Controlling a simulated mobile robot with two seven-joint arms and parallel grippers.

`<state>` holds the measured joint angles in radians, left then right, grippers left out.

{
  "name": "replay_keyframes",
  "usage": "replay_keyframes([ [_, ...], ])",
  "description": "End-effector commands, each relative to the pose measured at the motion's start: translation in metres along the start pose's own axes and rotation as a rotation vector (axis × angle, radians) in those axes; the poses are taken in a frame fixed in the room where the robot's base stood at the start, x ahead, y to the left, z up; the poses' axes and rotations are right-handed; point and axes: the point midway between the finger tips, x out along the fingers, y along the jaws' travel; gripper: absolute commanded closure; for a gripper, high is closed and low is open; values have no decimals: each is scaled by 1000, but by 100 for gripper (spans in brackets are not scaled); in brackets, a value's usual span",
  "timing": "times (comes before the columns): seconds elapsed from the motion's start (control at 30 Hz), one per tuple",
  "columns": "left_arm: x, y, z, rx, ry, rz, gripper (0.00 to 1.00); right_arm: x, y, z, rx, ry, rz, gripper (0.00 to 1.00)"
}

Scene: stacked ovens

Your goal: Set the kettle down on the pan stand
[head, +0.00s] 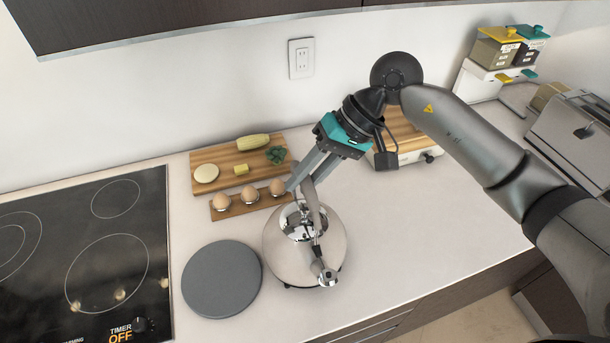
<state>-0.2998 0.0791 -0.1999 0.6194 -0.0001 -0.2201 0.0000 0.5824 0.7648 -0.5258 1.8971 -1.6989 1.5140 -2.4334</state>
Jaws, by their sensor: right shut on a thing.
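The kettle (280,256) is a rounded, shiny, pale vessel with a chrome lid and a curved handle, over the counter in the middle of the head view. My right gripper (303,186) comes down from the upper right and is shut on the kettle's handle. The kettle looks upright; whether it touches the counter or hangs slightly above it I cannot tell. A flat round grey disc (222,279), which appears to be the pan stand, lies just left of the kettle, with nothing on it. My left gripper is not in view.
A black cooktop (85,255) lies left of the disc. Behind the kettle are an egg holder (234,208) with eggs and a cutting board (215,160) with food. A toaster (575,140) stands at the right. The counter right of the kettle is clear.

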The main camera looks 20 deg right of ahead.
Motion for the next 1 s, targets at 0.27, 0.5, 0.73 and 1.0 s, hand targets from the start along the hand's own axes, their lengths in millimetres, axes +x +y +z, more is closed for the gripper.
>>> replay_keyframes([
  [0.27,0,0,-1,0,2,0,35,-1,-2,-1,-3,6,-6,100],
  [0.5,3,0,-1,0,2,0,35,2,2,0,0,0,0,66],
  [0.73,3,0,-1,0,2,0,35,2,2,0,0,0,0,43],
  [1.0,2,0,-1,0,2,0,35,2,1,0,0,0,-1,43],
])
